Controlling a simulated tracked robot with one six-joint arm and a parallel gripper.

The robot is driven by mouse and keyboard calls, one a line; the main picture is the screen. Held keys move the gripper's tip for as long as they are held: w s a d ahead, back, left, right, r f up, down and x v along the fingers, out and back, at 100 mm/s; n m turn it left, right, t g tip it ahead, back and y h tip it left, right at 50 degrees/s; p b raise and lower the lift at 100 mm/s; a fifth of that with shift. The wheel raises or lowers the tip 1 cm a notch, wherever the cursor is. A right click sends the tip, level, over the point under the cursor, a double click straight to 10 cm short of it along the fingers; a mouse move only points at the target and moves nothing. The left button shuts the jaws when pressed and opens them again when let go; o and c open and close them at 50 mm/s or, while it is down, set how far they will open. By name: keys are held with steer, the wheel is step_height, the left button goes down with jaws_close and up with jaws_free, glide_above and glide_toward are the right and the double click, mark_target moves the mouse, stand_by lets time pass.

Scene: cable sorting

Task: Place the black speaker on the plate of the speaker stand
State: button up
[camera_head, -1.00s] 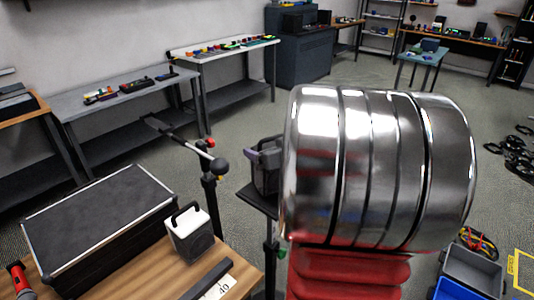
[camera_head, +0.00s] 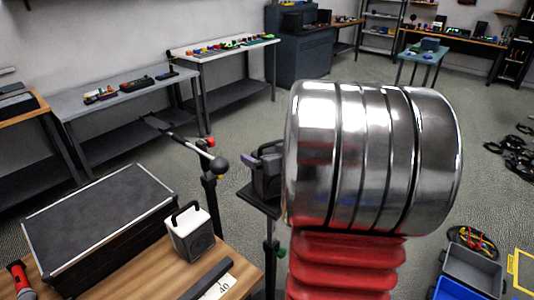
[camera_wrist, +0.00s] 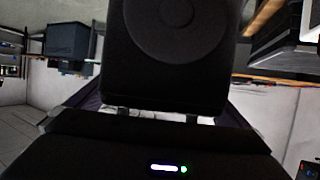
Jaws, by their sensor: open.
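The black speaker (camera_head: 267,180) stands upright on the dark plate (camera_head: 257,201) of the speaker stand in the head view, partly hidden behind my arm. In the wrist view the speaker (camera_wrist: 172,75) fills the upper middle, with its round driver facing me. My gripper (camera_wrist: 153,114) is open, its two fingertips at the speaker's lower edge in that view; I cannot tell if they touch it. In the head view only a purple-grey bit of the gripper shows by the speaker's top, and my arm hides the rest.
A microphone stand (camera_head: 208,185) rises left of the plate. Grey and blue bins (camera_head: 474,268) lie at the right. Open floor lies beyond.

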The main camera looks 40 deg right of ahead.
steer(key=shift+r, duration=0.1)
steer(key=v, duration=1.2)
stand_by(0.9)
steer(key=w+a+r+n+t+h, duration=0.1)
steer(key=w+a+r+n, duration=0.1)
steer(key=w+a+r, duration=0.3)
steer(key=w+a+r+n+h, duration=0.1)
steer(key=w+a+r, duration=0.1)
steer(key=w+r, duration=0.45)
steer(key=s+a+f+g+y, duration=0.2)
steer(key=s+a+f, duration=0.2)
steer(key=a, duration=0.5)
steer(key=s+a+f+g+y, duration=0.2)
steer(key=s+a+f, duration=0.3)
steer(key=s+a, duration=0.3)
steer(key=s+a+f+g+y, duration=0.2)
steer(key=s+a+f+g, duration=0.2)
steer(key=a, duration=0.6)
steer(key=shift+s+f+n, duration=0.3)
steer(key=shift+s, duration=0.85)
steer(key=shift+a, duration=0.1)
